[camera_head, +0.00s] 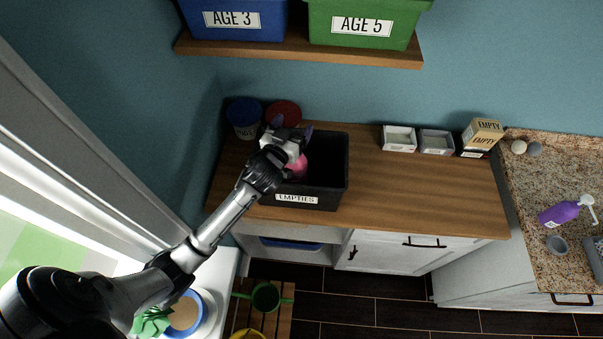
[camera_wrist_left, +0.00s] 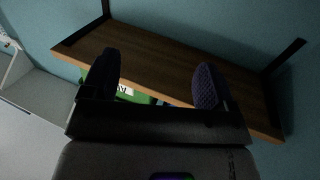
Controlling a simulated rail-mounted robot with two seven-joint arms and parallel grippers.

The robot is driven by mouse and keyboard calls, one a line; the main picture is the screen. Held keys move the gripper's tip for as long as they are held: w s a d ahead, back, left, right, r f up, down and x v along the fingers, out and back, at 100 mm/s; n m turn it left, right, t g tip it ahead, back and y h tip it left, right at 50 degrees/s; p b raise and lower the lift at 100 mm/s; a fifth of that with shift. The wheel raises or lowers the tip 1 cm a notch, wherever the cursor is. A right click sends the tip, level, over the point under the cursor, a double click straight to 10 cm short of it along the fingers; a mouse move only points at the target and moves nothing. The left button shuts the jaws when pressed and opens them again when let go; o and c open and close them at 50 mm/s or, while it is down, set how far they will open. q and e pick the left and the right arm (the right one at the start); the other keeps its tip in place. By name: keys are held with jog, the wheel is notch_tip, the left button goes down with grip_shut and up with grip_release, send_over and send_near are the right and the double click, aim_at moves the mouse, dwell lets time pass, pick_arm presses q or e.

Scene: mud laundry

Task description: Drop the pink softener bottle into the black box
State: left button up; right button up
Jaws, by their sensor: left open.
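The black box (camera_head: 326,188), labelled EMPTIES, stands on the wooden counter against the wall. The pink softener bottle (camera_head: 299,168) shows as a pink patch inside the box opening, partly hidden by my left wrist. I cannot tell whether it rests on the box floor. My left gripper (camera_head: 292,125) is over the back left of the box with its fingers spread. In the left wrist view its two dark fingers (camera_wrist_left: 157,85) stand wide apart with nothing between them. My right gripper is not in view.
A blue tub (camera_head: 243,113) and a red-lidded tub (camera_head: 283,110) stand behind the box. A wooden shelf (camera_head: 300,48) with blue and green bins hangs above. Small white trays (camera_head: 398,139) and a carton (camera_head: 482,134) stand at right. The counter's middle (camera_head: 420,190) is clear.

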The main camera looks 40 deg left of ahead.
pick_arm(q)
jog(key=shift+s+d, duration=0.15)
jog(key=shift+s, duration=0.35)
jog(key=p+v, duration=0.2)
jog(key=v, duration=1)
jog(key=shift+s, duration=0.4)
jog(key=shift+d, duration=0.1)
